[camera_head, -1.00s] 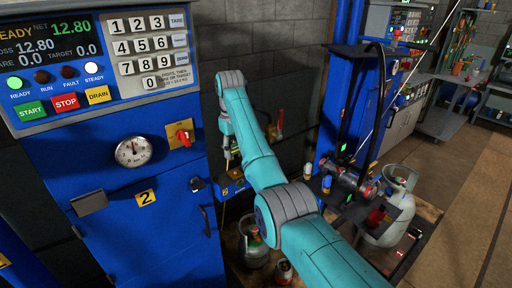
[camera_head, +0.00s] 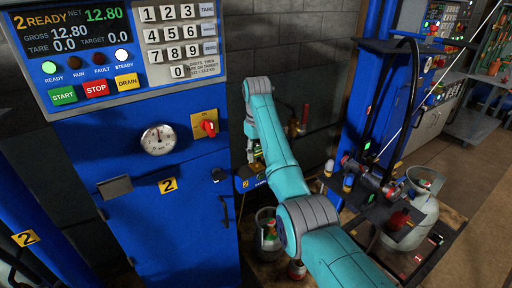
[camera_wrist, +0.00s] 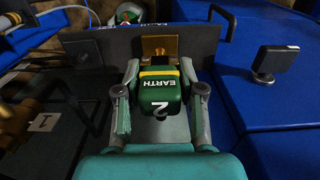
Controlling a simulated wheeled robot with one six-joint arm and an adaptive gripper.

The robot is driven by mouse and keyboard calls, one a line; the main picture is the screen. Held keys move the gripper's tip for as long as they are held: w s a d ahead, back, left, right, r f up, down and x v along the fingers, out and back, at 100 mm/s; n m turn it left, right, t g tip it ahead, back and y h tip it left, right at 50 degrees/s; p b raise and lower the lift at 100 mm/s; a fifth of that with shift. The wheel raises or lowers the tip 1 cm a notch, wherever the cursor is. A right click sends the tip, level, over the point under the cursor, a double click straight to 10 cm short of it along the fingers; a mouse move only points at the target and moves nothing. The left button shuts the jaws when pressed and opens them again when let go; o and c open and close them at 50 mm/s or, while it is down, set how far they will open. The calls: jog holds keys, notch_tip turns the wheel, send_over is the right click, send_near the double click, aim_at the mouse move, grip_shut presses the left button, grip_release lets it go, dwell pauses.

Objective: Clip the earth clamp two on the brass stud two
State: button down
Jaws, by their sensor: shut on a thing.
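Earth clamp two (camera_wrist: 161,92), green with a yellow band and marked "EARTH 2", is between the fingers of my gripper (camera_wrist: 159,76) in the wrist view. My gripper is shut on it. Just beyond the clamp is a brass piece (camera_wrist: 160,47) on a dark plate, which looks like brass stud two. The clamp overlaps its lower part, so I cannot tell whether they touch. In the head view my teal arm reaches in beside the blue cabinet and the gripper end is mostly hidden.
The blue cabinet (camera_head: 190,215) marked 2 stands left of my arm. A brass fitting (camera_wrist: 17,120) by a "1" tag is at the wrist view's left. A grey knob (camera_wrist: 275,59) is at its right. A grey gas cylinder (camera_head: 415,212) stands right in the head view.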

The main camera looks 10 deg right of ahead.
jog(key=shift+f, duration=0.85)
jog(key=shift+f, duration=0.55)
dwell(1.5)
jog(key=c, duration=0.6)
grip_release()
